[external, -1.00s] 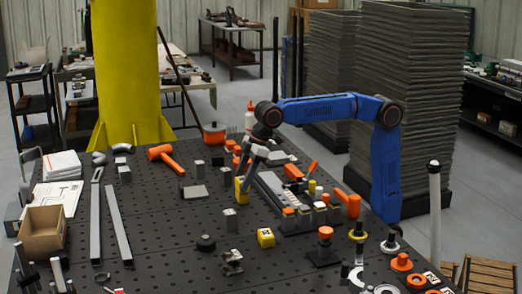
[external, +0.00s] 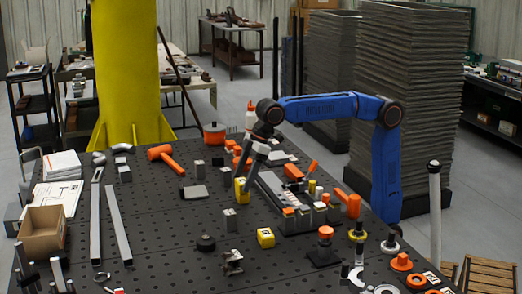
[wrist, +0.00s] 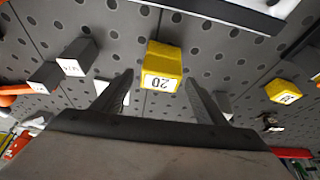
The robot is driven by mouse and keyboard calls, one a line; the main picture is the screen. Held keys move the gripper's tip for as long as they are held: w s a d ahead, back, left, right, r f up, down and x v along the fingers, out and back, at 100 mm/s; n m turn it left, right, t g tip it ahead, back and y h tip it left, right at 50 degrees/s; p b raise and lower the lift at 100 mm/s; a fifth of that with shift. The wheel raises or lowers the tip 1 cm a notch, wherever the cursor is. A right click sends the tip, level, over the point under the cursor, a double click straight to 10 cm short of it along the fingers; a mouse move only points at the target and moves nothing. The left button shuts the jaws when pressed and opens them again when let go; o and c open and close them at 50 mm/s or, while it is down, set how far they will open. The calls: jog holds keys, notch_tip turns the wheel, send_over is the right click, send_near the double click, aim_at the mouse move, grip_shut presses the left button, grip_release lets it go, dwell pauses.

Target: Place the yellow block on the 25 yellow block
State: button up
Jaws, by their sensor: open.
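A yellow block (wrist: 161,66) labelled 20, upside down in the wrist view, stands on the perforated table just ahead of my open fingers. It also shows in the external view (external: 240,191), beneath my gripper (external: 248,182). In the wrist view the two fingertips of my gripper (wrist: 158,80) lie on either side of the block's near end, with gaps to it. A second yellow block (wrist: 283,92) sits apart to the right, its label too small to read surely; in the external view it stands nearer the camera (external: 265,238).
Grey blocks (wrist: 75,60) with labels stand left in the wrist view. A fixture with orange and metal parts (external: 300,217) lies right of my gripper. A grey block (external: 229,220) and a black round knob (external: 205,243) stand nearby. Bare table lies left of the second yellow block.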

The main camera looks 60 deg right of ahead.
jog(key=v, duration=1)
jog(key=shift+r, duration=0.35)
jog(key=shift+s+d, duration=0.15)
jog(key=shift+d, duration=0.1)
